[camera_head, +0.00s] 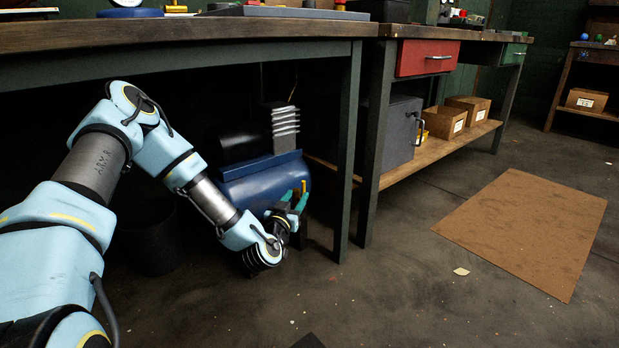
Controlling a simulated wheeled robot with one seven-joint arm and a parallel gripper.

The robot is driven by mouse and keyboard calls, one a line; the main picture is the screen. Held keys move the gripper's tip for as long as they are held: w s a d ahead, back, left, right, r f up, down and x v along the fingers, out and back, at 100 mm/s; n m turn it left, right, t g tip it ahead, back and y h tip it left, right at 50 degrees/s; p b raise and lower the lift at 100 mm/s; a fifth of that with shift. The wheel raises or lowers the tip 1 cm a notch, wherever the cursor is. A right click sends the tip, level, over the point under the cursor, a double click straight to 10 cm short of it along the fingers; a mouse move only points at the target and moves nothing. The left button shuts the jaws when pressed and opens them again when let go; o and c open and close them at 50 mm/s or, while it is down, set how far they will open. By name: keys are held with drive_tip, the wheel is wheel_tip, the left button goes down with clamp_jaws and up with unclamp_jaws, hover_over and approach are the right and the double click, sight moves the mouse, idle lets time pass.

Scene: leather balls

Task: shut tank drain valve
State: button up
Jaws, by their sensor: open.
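The blue tank (262,178) of a compressor sits under the workbench, with a finned metal cylinder head (285,122) above it. My gripper (295,199) is at the tank's right end, low near the floor, with its green fingers pointing up and apart. A small yellow piece (304,185) shows at the fingertips; I cannot tell whether it is the valve's handle. The drain valve itself cannot be made out, and my gripper and wrist cover part of the tank's lower right side. I see nothing clearly held between the fingers.
The workbench top (190,36) hangs over the tank and my arm. A bench leg (348,150) stands just right of my gripper. A grey cabinet (400,130) and cardboard boxes (467,110) sit on a low shelf. The floor around the brown mat (530,225) is mostly clear.

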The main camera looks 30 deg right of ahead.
sight(303, 187)
drive_tip(key=b+x, duration=0.3)
drive_tip(key=x, duration=0.6)
drive_tip(key=shift+d+f, duration=0.15)
drive_tip(key=shift+w+d, duration=0.4)
drive_tip(key=shift+w, duration=0.05)
clamp_jaws()
idle(0.8)
